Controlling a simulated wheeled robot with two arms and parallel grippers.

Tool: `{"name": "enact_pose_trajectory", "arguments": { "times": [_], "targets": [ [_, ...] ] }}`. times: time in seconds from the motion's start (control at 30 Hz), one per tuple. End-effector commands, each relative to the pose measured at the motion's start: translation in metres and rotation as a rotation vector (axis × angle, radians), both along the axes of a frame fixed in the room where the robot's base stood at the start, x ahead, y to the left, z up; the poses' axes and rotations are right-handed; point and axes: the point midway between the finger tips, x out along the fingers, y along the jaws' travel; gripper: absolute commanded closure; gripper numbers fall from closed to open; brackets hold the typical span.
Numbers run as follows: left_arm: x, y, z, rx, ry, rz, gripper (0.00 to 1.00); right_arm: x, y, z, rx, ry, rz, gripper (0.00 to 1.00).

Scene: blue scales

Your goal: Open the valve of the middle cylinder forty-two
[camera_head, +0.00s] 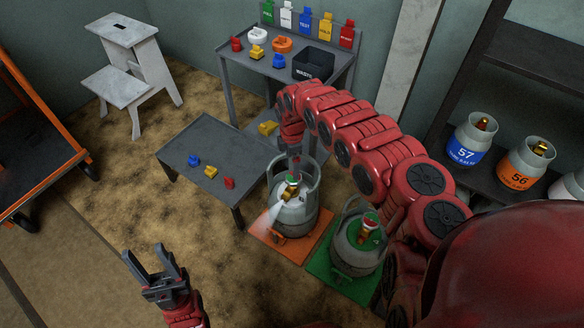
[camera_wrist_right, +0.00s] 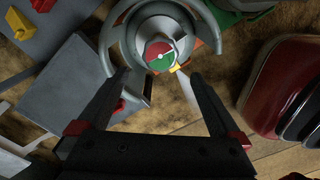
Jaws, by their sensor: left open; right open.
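A grey gas cylinder (camera_head: 296,217) stands upright on an orange mat (camera_head: 262,238) in the head view. Its round collar surrounds a brass valve and a small red-green gauge. A whitish streak like a jet runs down and left from its valve. In the right wrist view the red-green gauge (camera_wrist_right: 160,57) faces me, with a yellow part at its lower right. My right gripper (camera_wrist_right: 158,82) is open, its fingers on either side below the gauge, with nothing visibly gripped. My left gripper (camera_head: 147,256) is open and empty above the floor. No number forty-two is legible.
A similar cylinder (camera_head: 356,248) stands on a green mat (camera_head: 330,278) to the right. A low grey table (camera_head: 215,150) with small coloured valve parts is at left. A workbench (camera_head: 285,68) and a shelf with cylinders 57 (camera_head: 465,152) and 56 (camera_head: 520,175) stand behind.

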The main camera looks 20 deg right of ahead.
Motion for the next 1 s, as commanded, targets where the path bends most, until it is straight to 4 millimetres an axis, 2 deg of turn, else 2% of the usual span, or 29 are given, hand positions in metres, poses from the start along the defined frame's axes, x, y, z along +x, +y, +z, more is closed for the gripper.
{"name": "enact_pose_trajectory", "arguments": {
  "times": [0.03, 0.2, 0.4, 0.57, 1.0],
  "targets": [
    [0.000, 0.000, 0.011, 0.000, 0.000, 0.000, 0.50, 0.002, -0.002, 0.023, -0.003, -0.006, -0.001, 0.00],
    [0.000, 0.000, 0.024, 0.001, 0.000, 0.000, 0.50, 0.001, -0.002, 0.064, -0.003, -0.004, -0.002, 0.00],
    [0.000, 0.000, 0.033, 0.001, 0.000, 0.000, 0.50, 0.001, -0.001, 0.094, -0.002, -0.001, -0.002, 0.00],
    [0.000, 0.000, 0.035, 0.001, 0.000, 0.000, 0.50, 0.000, 0.000, 0.103, 0.000, -0.001, 0.000, 0.00],
    [0.000, 0.000, 0.034, 0.001, 0.000, 0.000, 0.50, 0.000, 0.000, 0.103, 0.001, -0.001, 0.000, 0.00]
  ]
}}
